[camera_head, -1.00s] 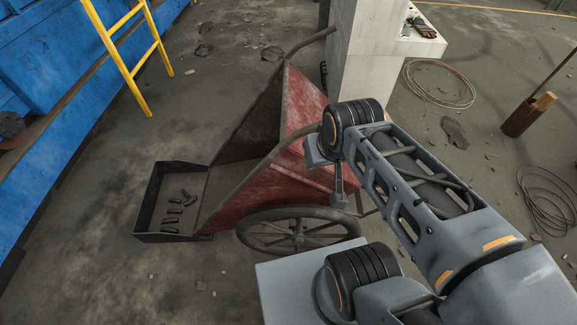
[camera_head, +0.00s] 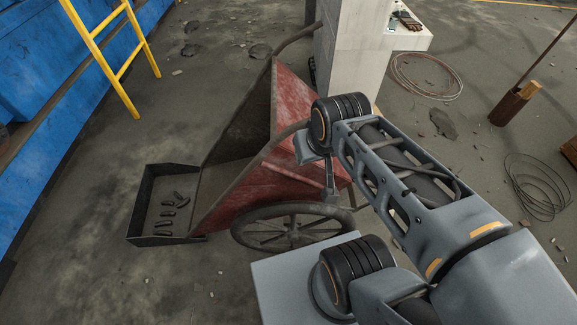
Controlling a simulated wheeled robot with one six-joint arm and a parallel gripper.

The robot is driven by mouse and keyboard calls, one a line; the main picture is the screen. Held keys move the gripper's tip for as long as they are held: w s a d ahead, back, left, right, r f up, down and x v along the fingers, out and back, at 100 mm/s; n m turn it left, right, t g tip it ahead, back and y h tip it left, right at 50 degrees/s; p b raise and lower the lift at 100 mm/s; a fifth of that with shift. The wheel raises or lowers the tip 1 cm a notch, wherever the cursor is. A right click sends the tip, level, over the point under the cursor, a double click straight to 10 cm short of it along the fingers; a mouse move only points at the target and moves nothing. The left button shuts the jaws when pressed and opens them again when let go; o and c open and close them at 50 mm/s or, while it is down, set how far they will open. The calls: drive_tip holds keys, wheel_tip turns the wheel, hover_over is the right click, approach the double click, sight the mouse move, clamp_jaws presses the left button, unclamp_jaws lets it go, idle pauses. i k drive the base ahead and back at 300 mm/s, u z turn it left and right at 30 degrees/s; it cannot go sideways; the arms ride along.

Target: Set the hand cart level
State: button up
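The hand cart (camera_head: 252,185) has a rusty red tub and a spoked wheel (camera_head: 292,228). It is tipped forward, its nose low at a dark, shallow open tray (camera_head: 140,212) and its rear raised. Its far handle (camera_head: 299,36) points up toward the pillar. Its near handle (camera_head: 285,136) runs up to my wrist, where its end is hidden. My gripper (camera_head: 331,186) hangs below the wrist in front of the cart's red side, near this handle. Its fingers are small and partly hidden, so I cannot tell whether they are open or hold anything.
A pale pillar (camera_head: 347,60) stands just behind the cart. A yellow ladder (camera_head: 107,55) leans by a blue structure (camera_head: 45,110) on the left. Dark pieces (camera_head: 168,215) lie in the tray. Wire coils (camera_head: 425,77) lie at right. The floor left of the cart is mostly clear.

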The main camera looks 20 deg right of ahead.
sight(251, 162)
drive_tip(key=u, duration=1.75)
drive_tip(key=k, duration=0.8)
drive_tip(key=z, duration=0.8)
drive_tip(key=i, duration=0.5)
